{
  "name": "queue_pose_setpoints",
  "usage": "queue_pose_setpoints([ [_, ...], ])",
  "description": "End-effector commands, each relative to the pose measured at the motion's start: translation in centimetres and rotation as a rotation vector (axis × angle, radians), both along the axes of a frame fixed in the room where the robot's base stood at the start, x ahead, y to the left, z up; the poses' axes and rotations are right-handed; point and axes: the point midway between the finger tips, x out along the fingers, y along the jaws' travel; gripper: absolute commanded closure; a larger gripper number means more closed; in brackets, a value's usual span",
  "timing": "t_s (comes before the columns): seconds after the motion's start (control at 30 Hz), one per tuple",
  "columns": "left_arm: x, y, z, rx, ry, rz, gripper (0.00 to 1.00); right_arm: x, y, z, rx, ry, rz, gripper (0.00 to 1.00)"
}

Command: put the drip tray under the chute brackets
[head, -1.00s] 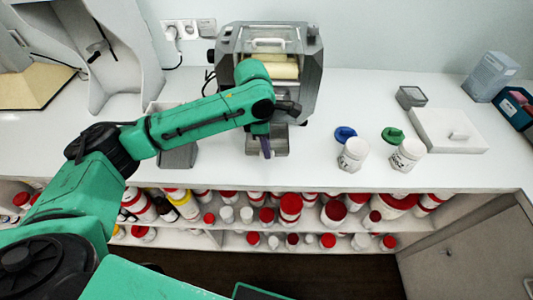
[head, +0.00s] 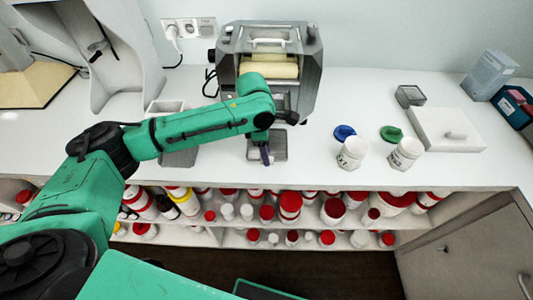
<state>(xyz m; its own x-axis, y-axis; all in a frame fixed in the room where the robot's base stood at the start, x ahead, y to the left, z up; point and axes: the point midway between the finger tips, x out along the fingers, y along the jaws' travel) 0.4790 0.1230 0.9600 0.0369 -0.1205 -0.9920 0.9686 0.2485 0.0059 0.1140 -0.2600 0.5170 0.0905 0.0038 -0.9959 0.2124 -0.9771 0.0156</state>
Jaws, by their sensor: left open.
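The cream mill (head: 308,70) stands at the back of the counter, a grey housing with pale rollers (head: 268,68). A small grey tray (head: 279,152), which looks like the drip tray, lies on the counter at the mill's front. My left arm reaches across from the left and hides the mill's lower front, so I cannot make out the chute brackets. My left gripper (head: 266,157) points down over the tray with its jaws open. I cannot tell whether its fingers touch the tray. My right gripper is out of view.
A flat grey piece (head: 180,157) and a white open box (head: 165,107) are left of the mill. Two white jars (head: 352,153) (head: 405,154) with blue and green lids beside them stand to the right. A white slab (head: 447,131) lies farther right. Bottles fill the shelf below.

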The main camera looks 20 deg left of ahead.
Motion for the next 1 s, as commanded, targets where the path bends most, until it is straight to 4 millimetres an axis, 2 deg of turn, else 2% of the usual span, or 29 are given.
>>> queue_pose_setpoints([
  [0.3,-0.2,1.0,8.1,-0.001,-0.007,0.0,0.56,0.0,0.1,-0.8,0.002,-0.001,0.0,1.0],
  [0.43,-0.3,1.3,10.3,-0.001,-0.004,0.0,0.56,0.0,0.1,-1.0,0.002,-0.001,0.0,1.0],
  [0.57,-0.4,1.4,11.0,-0.001,-0.001,-0.001,0.56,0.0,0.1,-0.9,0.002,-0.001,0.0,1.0],
  [1.0,-0.4,1.3,11.0,-0.001,-0.001,-0.001,0.56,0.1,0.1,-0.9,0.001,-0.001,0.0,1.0],
])
